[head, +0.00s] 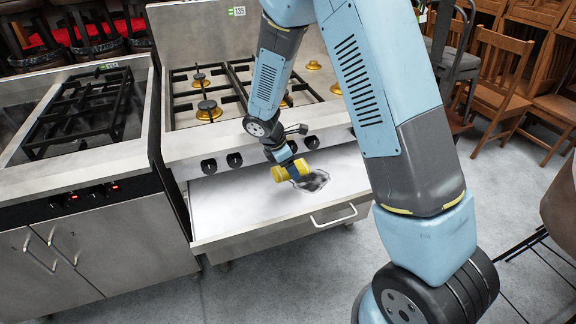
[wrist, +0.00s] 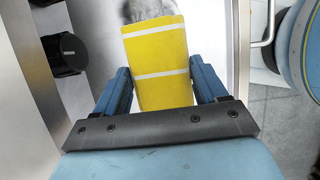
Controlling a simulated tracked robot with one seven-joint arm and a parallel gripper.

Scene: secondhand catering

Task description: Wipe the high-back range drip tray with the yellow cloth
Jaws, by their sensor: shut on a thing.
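The yellow cloth (head: 291,170) is a folded or rolled bundle with white stripes. My gripper (head: 296,172) is shut on it, low over the drip tray. In the wrist view the cloth (wrist: 158,70) sits between the two blue fingers of my gripper (wrist: 160,85). The drip tray (head: 235,205) is a pale flat drawer pulled out below the range's knobs. A dark grey smear (head: 313,181) lies on the tray just right of the cloth. In the wrist view the smear (wrist: 146,10) shows beyond the cloth's far end. I cannot tell whether the cloth touches the tray.
The high-back range (head: 205,35) has several burners and a row of black knobs (head: 234,160) above the tray. The tray's front has a handle (head: 334,216). Another stove (head: 75,150) stands close at left. Wooden chairs (head: 500,75) stand at right, with open grey floor before them.

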